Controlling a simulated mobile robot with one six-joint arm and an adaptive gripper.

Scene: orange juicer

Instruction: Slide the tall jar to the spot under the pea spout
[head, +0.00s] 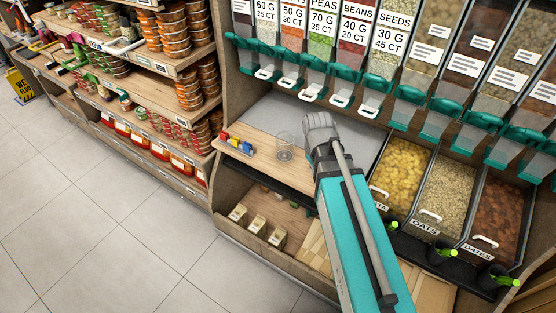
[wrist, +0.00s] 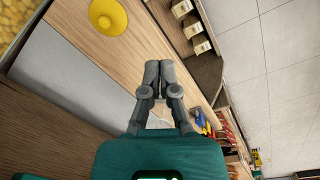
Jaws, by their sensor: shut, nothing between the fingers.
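A clear glass jar (head: 285,148) stands upright on the wooden counter in the head view, just left of my gripper (head: 320,118). A small gap seems to show between them, but I cannot tell if they touch. The peas dispenser (head: 322,46) is in the upper row, and its teal spout (head: 315,73) with a white handle hangs behind and above the jar and gripper. In the wrist view my gripper (wrist: 158,64) has its grey fingers together with nothing between them. A pale, clear shape behind the fingers may be the jar.
A grey surface (head: 272,118) lies under the spouts. Small red, yellow and blue items (head: 236,144) sit at the counter's left end. Open bins of pasta, oats (head: 447,190) and dates stand right of my arm. A yellow round object (wrist: 103,16) lies on the wood.

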